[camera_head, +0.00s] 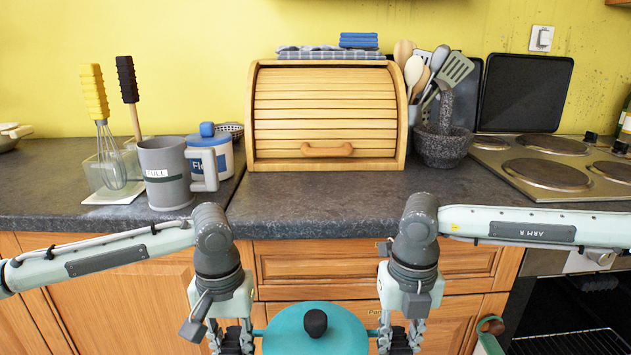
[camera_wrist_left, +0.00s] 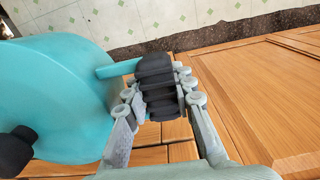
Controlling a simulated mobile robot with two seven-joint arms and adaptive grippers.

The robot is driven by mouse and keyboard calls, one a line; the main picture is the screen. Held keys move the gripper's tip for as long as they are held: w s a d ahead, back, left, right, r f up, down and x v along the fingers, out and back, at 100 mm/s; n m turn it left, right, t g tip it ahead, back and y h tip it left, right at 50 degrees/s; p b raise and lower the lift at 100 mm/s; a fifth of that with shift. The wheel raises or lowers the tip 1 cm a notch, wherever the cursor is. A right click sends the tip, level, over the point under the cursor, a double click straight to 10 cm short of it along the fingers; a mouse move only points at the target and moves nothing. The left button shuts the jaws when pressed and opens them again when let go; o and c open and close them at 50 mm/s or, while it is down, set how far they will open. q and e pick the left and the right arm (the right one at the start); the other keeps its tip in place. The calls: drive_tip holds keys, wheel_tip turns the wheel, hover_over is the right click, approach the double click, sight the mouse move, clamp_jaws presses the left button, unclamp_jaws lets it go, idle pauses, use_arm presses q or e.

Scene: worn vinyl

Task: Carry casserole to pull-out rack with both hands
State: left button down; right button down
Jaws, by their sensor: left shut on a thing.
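The teal casserole (camera_head: 290,335) with a black knob on its lid is at the bottom middle of the head view, level, in front of the wooden drawers. It also shows at the left of the left wrist view (camera_wrist_left: 65,95). My left gripper (camera_head: 233,340) is shut on its left handle (camera_wrist_left: 120,68); the black finger pads cover the handle's end. My right gripper (camera_head: 400,340) is at the right handle (camera_head: 373,333); its fingertips are partly cut off, so its grip is unclear. The wire pull-out rack (camera_head: 572,344) shows in the open oven at lower right.
The counter (camera_head: 330,208) holds a wooden bread bin (camera_head: 325,115), a grey mug (camera_head: 165,175), a flour canister (camera_head: 218,150), a stone mortar (camera_head: 442,148) and a hob (camera_head: 550,172). An oven mitt (camera_head: 489,335) hangs between the drawers and oven. The counter front is clear.

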use_arm(q)
drive_tip(key=shift+w+a+f, duration=0.1)
drive_tip(key=shift+a+f, duration=0.05)
drive_tip(key=shift+a, duration=0.05)
use_arm(e)
drive_tip(key=shift+d+f, duration=0.15)
drive_tip(key=shift+d, duration=0.05)
drive_tip(key=shift+w, duration=0.1)
